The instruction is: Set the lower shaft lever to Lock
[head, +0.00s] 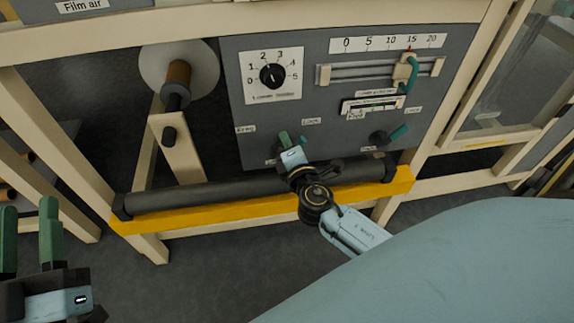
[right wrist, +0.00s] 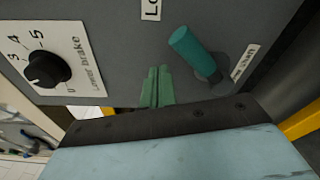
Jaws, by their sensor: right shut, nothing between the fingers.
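A lever with a teal handle (right wrist: 192,48) stands on the grey panel below the brake dial. In the right wrist view its handle slants from its round base toward a partly visible label beginning "Lo" (right wrist: 150,9). In the head view a Lock label (head: 311,121) lies at its upper right. My right gripper (right wrist: 157,86) is shut and empty beside the handle, with a gap between them in the wrist view. In the head view my right gripper (head: 292,143) partly covers this lever. My left gripper (head: 30,235) is open and empty at the lower left.
A dial (head: 272,76) and a slider (head: 408,72) sit above. A dark roller (head: 220,193) and a yellow bar (head: 240,214) run below the panel.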

